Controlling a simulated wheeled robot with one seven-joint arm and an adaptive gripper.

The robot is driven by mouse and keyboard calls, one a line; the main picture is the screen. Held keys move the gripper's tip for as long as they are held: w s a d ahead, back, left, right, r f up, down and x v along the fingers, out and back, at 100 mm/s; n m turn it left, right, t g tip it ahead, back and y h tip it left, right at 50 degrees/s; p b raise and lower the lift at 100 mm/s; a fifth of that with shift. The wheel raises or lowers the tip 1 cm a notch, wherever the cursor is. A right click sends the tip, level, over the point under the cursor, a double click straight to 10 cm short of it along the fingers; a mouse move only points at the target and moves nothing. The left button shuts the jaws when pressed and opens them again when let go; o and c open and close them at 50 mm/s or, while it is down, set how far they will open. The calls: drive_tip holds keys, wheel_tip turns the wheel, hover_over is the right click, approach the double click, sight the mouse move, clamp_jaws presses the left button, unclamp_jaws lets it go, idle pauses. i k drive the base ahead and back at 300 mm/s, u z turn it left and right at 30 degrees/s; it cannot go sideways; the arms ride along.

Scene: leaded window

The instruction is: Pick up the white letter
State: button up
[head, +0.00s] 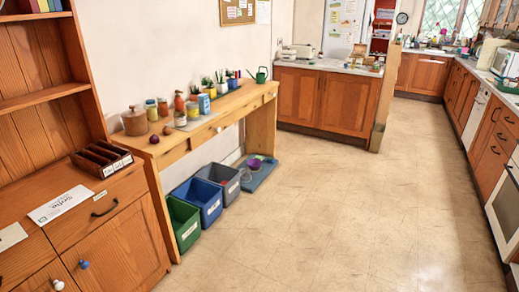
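A white sheet or envelope (60,205) with dark print lies flat on the wooden cabinet top at the left, in front of a dark wooden sorter. A second white piece (12,236), smaller in view and close to the picture's left edge, lies on the same top nearer to me. I cannot tell which of the two is the letter. Nothing covers the first piece. My gripper is not in view.
The dark sorter (101,159) with labelled slots stands on the cabinet top (95,187) beside a tall shelf (40,103). A wooden bench (225,109) holds jars and pots, with green, blue and grey bins underneath. The tiled floor (320,220) is clear.

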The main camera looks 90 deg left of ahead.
sight(44, 214)
drive_tip(key=u, duration=4.25)
